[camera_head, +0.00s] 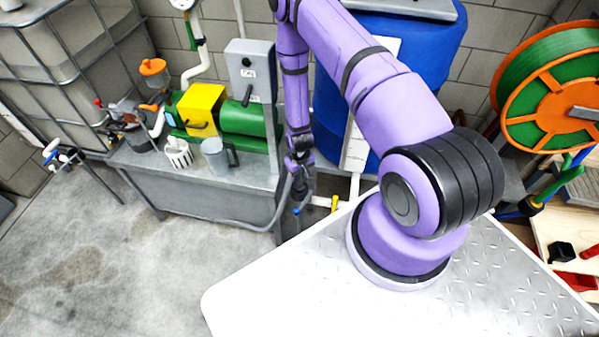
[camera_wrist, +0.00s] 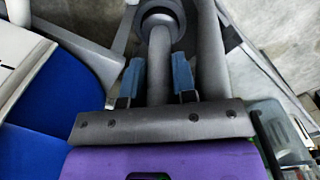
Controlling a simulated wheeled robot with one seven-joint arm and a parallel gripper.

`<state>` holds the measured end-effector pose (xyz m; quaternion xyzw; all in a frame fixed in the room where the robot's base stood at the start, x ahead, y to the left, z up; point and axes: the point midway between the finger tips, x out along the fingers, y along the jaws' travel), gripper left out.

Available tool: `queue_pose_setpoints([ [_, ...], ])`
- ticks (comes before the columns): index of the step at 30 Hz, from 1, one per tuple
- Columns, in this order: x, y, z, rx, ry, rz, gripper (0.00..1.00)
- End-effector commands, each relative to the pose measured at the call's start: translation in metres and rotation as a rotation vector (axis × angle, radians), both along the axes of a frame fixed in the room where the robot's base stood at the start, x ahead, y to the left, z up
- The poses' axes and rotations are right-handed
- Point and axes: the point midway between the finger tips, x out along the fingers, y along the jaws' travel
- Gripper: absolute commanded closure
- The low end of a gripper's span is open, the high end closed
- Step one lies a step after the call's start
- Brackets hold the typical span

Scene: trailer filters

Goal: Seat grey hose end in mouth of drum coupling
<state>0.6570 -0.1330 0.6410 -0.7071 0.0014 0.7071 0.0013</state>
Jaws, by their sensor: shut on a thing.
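My gripper (camera_wrist: 157,72), with two blue-padded fingers, is shut on the grey hose end (camera_wrist: 158,55) in the wrist view. The hose end runs up the picture to a dark grey round mouth, seemingly the drum coupling (camera_wrist: 177,20). It overlaps the ring's opening, but I cannot tell whether it is inside or only in front. In the head view my gripper (camera_head: 302,186) hangs low by the bench's right end, with the grey hose (camera_head: 240,222) running to it along the bench front. The coupling cannot be made out there. The blue drum (camera_head: 330,125) stands just behind.
A grey bench (camera_head: 225,200) holds a green and yellow pump (camera_head: 202,110), a white cup (camera_head: 178,152) and a clear jug (camera_head: 216,156). A grey post (camera_head: 270,135) stands close left of my arm. A yellow-handled valve (camera_head: 334,203) is just right of my gripper.

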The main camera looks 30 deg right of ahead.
Motion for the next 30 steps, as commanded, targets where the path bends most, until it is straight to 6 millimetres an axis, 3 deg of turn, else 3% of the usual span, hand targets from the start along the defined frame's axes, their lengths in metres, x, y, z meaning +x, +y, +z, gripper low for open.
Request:
queue_pose_setpoints([
  [11,0.0,0.0,-0.008,0.0,0.001,0.0,1.0],
  [12,0.0,0.0,-0.008,0.0,0.0,0.0,0.68],
  [15,0.0,0.0,-0.008,0.0,0.0,0.0,0.45],
  [25,0.0,0.0,-0.006,0.0,0.0,0.0,0.45],
  [30,0.001,0.0,0.01,0.0,-0.002,0.0,0.45],
])
